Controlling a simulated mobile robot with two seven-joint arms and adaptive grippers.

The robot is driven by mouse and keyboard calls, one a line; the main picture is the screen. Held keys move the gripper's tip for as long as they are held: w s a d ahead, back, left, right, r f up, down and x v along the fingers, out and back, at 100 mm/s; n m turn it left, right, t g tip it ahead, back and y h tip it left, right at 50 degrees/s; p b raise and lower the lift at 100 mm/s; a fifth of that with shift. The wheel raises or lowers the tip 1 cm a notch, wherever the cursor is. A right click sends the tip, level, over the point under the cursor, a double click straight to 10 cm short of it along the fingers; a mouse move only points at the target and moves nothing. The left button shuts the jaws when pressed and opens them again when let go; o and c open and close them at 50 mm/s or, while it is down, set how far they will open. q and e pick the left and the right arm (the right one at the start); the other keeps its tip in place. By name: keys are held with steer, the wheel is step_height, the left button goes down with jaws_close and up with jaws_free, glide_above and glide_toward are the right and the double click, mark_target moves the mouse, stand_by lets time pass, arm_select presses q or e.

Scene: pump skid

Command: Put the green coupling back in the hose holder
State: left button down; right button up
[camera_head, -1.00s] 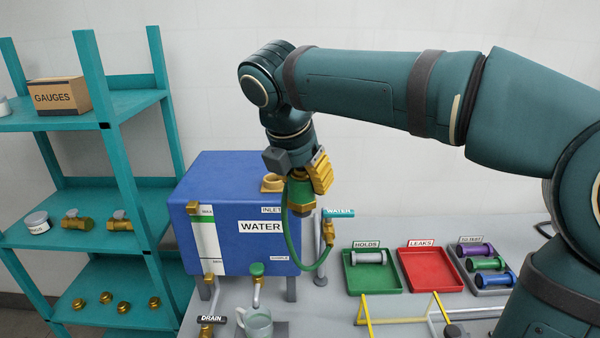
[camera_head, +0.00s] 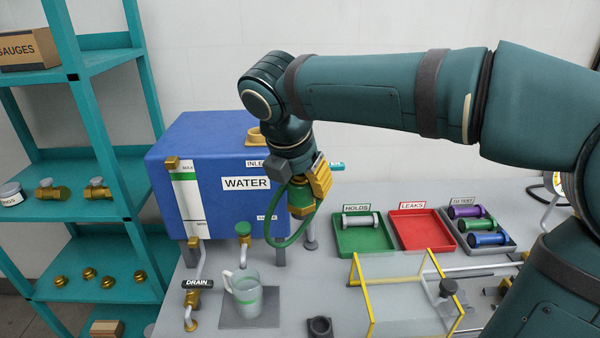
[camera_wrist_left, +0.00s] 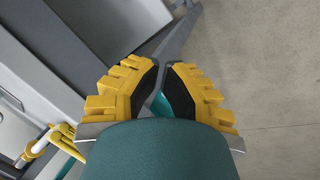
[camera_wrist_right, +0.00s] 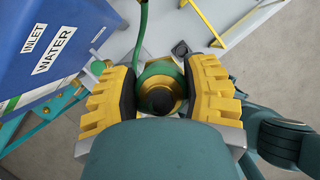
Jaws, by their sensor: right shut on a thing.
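My right gripper (camera_head: 304,192) is shut on the green coupling (camera_head: 299,207), which has a brass end and a green hose (camera_head: 284,240). It holds the coupling above the table, in front of the right part of the blue water tank (camera_head: 183,140). In the right wrist view the coupling (camera_wrist_right: 160,92) sits between both fingers, its round dark-centred end facing the camera. A dark grey ring-shaped cup (camera_head: 320,327), possibly the hose holder, stands at the table's front, lower than the coupling and apart from it. My left gripper (camera_wrist_left: 162,68) is shut and empty, away from these things.
A glass mug (camera_head: 245,298) stands under the tap on a dark mat. A clear guard with yellow edges (camera_head: 357,290) stands right of the cup. Green (camera_head: 345,242) and red trays (camera_head: 420,240) lie behind it. A teal shelf (camera_head: 90,210) is at left.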

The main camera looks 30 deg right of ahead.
mark_target(309, 214)
steer(key=f+b, duration=0.1)
steer(key=f, duration=0.1)
steer(key=s+f+b, duration=0.1)
steer(key=f, duration=0.1)
steer(key=f+b, duration=0.1)
steer(key=f, duration=0.1)
steer(key=shift+s+d+f+b, duration=0.15)
steer(key=shift+d+b, duration=0.1)
steer(key=shift+b, duration=0.15)
steer(key=s+f+b, duration=0.2)
steer(key=f+b, duration=0.1)
steer(key=f, duration=0.6)
steer(key=s+d+f+b, duration=0.1)
steer(key=s+f+b, duration=0.1)
steer(key=f, duration=0.7)
steer(key=shift+d+f+b, duration=0.3)
steer(key=shift+f+b, duration=0.05)
steer(key=shift+b, duration=0.4)
steer(key=shift+s, duration=0.1)
steer(key=m+g+p, duration=0.1)
steer(key=m+p, duration=0.2)
steer(key=p, duration=0.1)
steer(key=m+g+p, duration=0.1)
steer(key=m+p, duration=0.2)
steer(key=p, duration=0.1)
steer(key=m+g+p, duration=0.1)
steer(key=m+p, duration=0.2)
steer(key=p, duration=0.1)
steer(key=shift+s+r, duration=0.25)
steer(key=shift+s, duration=0.05)
